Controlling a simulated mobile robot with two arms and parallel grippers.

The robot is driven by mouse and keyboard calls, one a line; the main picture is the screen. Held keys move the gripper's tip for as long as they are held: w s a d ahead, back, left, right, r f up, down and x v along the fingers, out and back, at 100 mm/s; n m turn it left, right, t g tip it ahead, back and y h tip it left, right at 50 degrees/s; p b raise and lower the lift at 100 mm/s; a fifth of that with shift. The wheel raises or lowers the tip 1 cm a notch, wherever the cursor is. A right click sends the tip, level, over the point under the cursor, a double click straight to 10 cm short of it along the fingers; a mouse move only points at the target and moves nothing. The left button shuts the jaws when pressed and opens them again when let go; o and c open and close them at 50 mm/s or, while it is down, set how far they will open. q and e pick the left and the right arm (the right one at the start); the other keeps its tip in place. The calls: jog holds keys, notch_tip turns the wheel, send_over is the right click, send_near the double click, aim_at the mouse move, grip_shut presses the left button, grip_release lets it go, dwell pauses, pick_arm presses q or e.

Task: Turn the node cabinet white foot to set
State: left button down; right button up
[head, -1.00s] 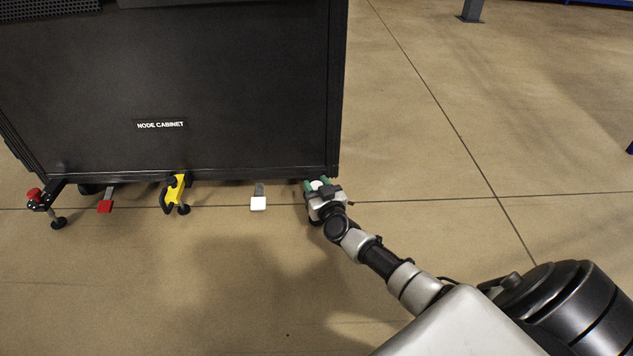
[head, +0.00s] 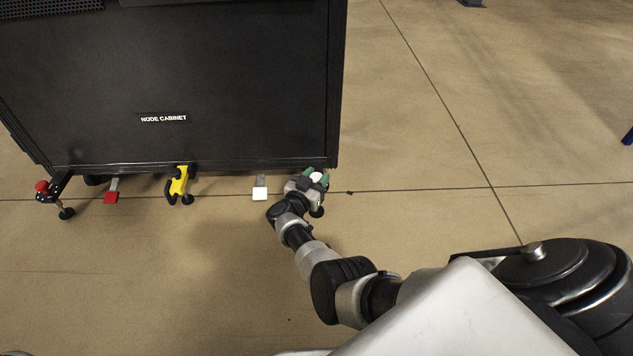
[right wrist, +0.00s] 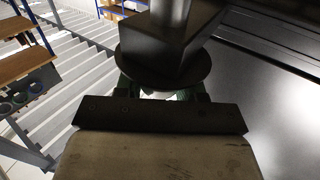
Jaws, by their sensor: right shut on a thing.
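The black node cabinet (head: 190,90) stands at the upper left in the head view, its label facing me. Its white foot (head: 316,177) is at the bottom right corner, with a white knob. My right gripper (head: 317,176) has its green fingertips on either side of this knob and is shut on it. In the right wrist view, a bit of white (right wrist: 160,95) shows between the green fingers, under a black disc (right wrist: 165,62). The gripper body hides much of the foot. My left gripper is not in view.
Along the cabinet's lower edge are a red-knobbed foot (head: 42,186), a red pedal (head: 111,197), a yellow clamp-like foot (head: 179,182) and a white pedal (head: 260,193), close left of my gripper. The floor (head: 420,120) right of the cabinet is clear.

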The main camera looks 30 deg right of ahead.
jog(key=m+g+b, duration=0.1)
jog(key=g, duration=0.1)
jog(key=m+g+h+b, duration=0.1)
jog(key=m+g+b, duration=0.1)
jog(key=shift+w+f+h, duration=0.1)
jog(key=shift+f+h, duration=0.1)
jog(key=shift+h, duration=0.1)
jog(key=shift+r+m+g+b, duration=0.15)
jog(key=shift+m+g+b, duration=0.55)
jog(key=shift+g+b, duration=0.5)
jog(key=shift+g, duration=0.3)
jog(key=o, duration=0.9)
jog(key=a, duration=0.7)
jog(key=s+a, duration=0.1)
jog(key=a, duration=0.2)
jog(key=shift+a, duration=0.35)
